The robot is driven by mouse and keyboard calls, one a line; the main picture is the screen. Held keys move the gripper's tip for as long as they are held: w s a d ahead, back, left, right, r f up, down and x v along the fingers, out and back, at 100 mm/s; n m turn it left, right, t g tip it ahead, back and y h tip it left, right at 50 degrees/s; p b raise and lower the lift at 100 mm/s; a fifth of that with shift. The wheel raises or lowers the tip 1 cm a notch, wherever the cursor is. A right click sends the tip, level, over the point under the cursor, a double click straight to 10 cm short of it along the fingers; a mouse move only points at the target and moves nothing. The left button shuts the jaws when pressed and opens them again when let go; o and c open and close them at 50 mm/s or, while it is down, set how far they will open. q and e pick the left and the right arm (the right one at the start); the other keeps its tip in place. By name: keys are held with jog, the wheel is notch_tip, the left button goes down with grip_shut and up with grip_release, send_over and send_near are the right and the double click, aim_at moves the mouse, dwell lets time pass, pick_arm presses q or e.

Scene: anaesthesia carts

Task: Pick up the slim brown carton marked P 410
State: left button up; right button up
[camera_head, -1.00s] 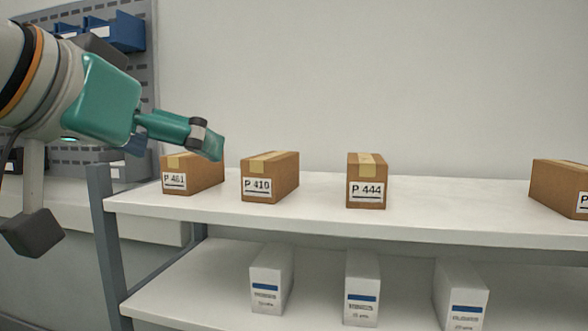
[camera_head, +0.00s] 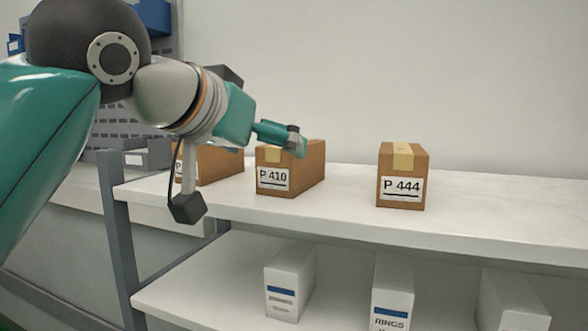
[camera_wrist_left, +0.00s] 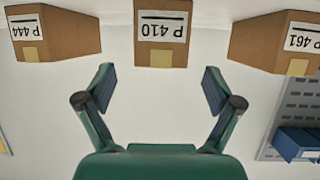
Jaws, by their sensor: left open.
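The brown carton marked P 410 (camera_head: 309,170) stands upright on the white upper shelf, with tape over its top and front edge. In the head view my left gripper (camera_head: 297,143) overlaps its top edge. The left wrist view is upside down. There the P 410 carton (camera_wrist_left: 162,48) is at the top middle, beyond the spread fingers of my left gripper (camera_wrist_left: 158,77) and roughly centred between them. The fingers are open, with nothing between them. They look apart from the carton. My right gripper is not in view.
The P 444 carton (camera_head: 403,160) stands to the right, with free shelf between. The P 461 carton (camera_wrist_left: 270,38) stands on the other side, partly hidden by my arm in the head view. White boxes (camera_head: 290,283) stand on the lower shelf (camera_head: 200,290).

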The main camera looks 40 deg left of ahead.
pick_arm(q)
jog(key=x, duration=0.8)
jog(key=shift+a+r, duration=0.1)
jog(key=shift+c, duration=0.2)
jog(key=c, duration=1.1)
